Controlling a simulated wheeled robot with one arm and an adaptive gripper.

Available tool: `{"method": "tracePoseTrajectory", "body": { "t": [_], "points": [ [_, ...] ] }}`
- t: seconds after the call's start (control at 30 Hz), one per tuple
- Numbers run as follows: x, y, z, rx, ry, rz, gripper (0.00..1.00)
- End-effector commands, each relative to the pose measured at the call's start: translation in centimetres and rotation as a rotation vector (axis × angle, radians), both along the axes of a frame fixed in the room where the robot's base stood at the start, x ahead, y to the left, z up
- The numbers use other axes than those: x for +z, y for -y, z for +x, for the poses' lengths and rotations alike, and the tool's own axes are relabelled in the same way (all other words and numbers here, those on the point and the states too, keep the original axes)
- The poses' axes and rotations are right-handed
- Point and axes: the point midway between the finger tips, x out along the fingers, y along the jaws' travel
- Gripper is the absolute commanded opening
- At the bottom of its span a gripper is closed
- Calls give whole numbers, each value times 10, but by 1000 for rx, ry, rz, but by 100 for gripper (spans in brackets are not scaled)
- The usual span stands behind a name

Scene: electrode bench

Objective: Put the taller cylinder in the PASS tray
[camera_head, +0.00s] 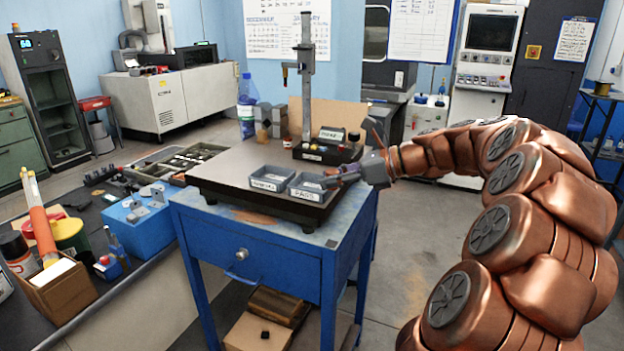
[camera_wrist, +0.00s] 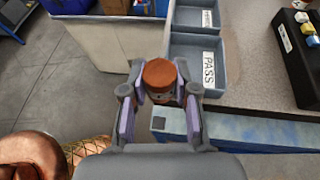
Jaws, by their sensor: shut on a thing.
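My gripper (camera_wrist: 159,88) is shut on a cylinder (camera_wrist: 160,74) with a copper-coloured top, seen from above between the two fingers in the wrist view. The PASS tray (camera_wrist: 215,83) is a grey-blue open box just right of the held cylinder there. In the head view my gripper (camera_head: 335,177) is at the right side of the PASS tray (camera_head: 306,195), near the bench's right edge. The held cylinder is hard to make out in that view. I cannot tell its height against another cylinder.
A tall gauge stand (camera_head: 307,90) and a black block holder (camera_wrist: 303,72) stand behind. A bottle (camera_head: 246,105) is at the back left. The front-left plate (camera_head: 222,176) is clear.

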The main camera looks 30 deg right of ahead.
Motion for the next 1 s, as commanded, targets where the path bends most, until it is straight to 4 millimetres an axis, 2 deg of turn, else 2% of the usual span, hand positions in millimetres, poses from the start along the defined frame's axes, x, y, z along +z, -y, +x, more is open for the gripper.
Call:
{"method": "tracePoseTrajectory", "body": {
  "t": [0.2,0.4,0.57,0.8,1.0],
  "points": [
    [-3,0,47,1,0,-1,0],
    [-5,0,73,-2,1,-2,0],
    [-10,0,79,-3,0,0,0],
    [-38,0,78,-4,0,1,0],
    [-42,0,78,-2,2,-1,0]
  ]
}}
